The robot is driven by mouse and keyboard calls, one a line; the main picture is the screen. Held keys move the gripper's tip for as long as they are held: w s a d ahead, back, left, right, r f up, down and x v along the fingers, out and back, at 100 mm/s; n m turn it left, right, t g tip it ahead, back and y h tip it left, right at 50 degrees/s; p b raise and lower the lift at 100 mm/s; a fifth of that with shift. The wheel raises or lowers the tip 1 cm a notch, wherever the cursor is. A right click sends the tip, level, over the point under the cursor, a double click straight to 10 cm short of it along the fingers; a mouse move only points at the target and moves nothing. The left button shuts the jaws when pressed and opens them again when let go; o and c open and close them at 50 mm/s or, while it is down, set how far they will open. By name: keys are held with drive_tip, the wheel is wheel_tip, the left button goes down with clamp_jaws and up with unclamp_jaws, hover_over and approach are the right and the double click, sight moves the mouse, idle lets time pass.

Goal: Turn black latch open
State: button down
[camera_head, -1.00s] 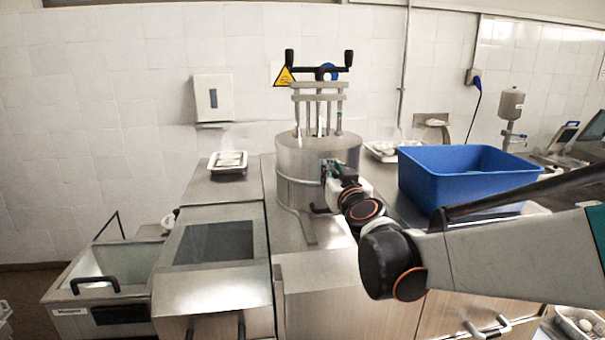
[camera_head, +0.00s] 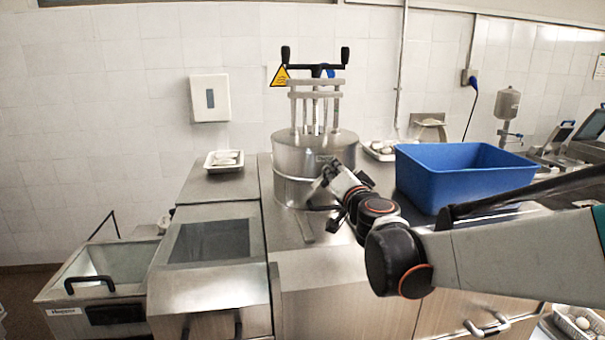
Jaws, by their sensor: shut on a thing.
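The steel drum (camera_head: 292,160) stands on the counter, with a press frame and black T-handle (camera_head: 315,70) on top. The black latch (camera_head: 318,207) is a small dark piece low on the drum's front right side. My gripper (camera_head: 322,187) is at the drum's front right side, tilted, its fingers reaching down and left to the latch. It is shut on what appears to be the black latch. The fingertips are small and partly hidden, so the exact contact is hard to see.
A blue bin (camera_head: 465,180) stands right of the drum, close behind my arm. A lidded steel unit (camera_head: 210,265) is at front left. A flat steel bar (camera_head: 304,228) extends from the drum's base.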

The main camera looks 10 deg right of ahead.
drive_tip(key=m, duration=0.3)
drive_tip(key=f+m, duration=0.1)
drive_tip(key=shift+d+m+b, duration=0.25)
drive_tip(key=shift+m+b, duration=0.05)
drive_tip(key=shift+b, duration=0.05)
drive_tip(key=shift+d+f+m+b, duration=0.1)
drive_tip(key=shift+f+m+b, duration=0.1)
drive_tip(key=shift+m, duration=0.75)
drive_tip(key=shift+f+m+b, duration=0.1)
drive_tip(key=shift+f+m, duration=0.1)
drive_tip(key=shift+m, duration=0.75)
drive_tip(key=c, duration=1.6)
unclamp_jaws()
drive_tip(key=shift+c, duration=0.2)
